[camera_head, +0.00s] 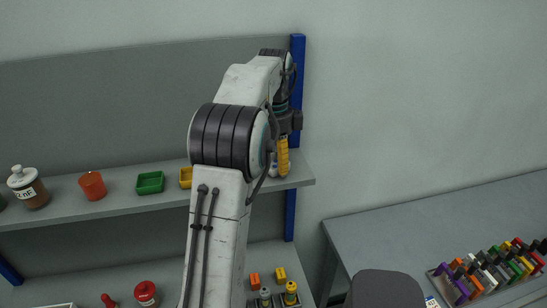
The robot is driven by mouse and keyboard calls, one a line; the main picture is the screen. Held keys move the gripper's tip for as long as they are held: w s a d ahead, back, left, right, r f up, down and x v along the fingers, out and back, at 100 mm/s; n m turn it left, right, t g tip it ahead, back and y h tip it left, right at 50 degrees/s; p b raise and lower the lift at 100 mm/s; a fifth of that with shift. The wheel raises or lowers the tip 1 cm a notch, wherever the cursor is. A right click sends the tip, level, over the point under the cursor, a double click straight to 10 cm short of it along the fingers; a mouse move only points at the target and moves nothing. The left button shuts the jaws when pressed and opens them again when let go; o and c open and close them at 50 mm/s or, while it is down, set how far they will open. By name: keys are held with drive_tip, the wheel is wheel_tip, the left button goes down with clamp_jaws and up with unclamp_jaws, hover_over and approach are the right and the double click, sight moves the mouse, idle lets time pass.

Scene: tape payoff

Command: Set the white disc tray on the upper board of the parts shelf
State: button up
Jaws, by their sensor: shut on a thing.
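My gripper (279,172) is over the right end of the upper board (120,205) of the parts shelf. Its dark body and one yellow ribbed finger show; the rest is hidden behind my arm. It is shut, with its fingertip low at the board. A small white piece (272,169) shows beside the finger, between it and my arm. It looks like part of the white disc tray; most of it is hidden. I cannot tell whether it touches the board.
Left on the upper board stand a brown lidded jar (28,188), a red cup (93,186), a green bin (150,183) and a yellow bin (186,177). A blue post (297,90) rises behind my gripper. A grey table (440,225) at right holds a colourful rack (490,270).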

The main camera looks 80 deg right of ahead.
sight(274, 166)
drive_tip(key=shift+f, duration=0.15)
drive_tip(key=o, duration=0.7)
drive_tip(key=shift+r, duration=3.85)
drive_tip(key=shift+w, duration=0.1)
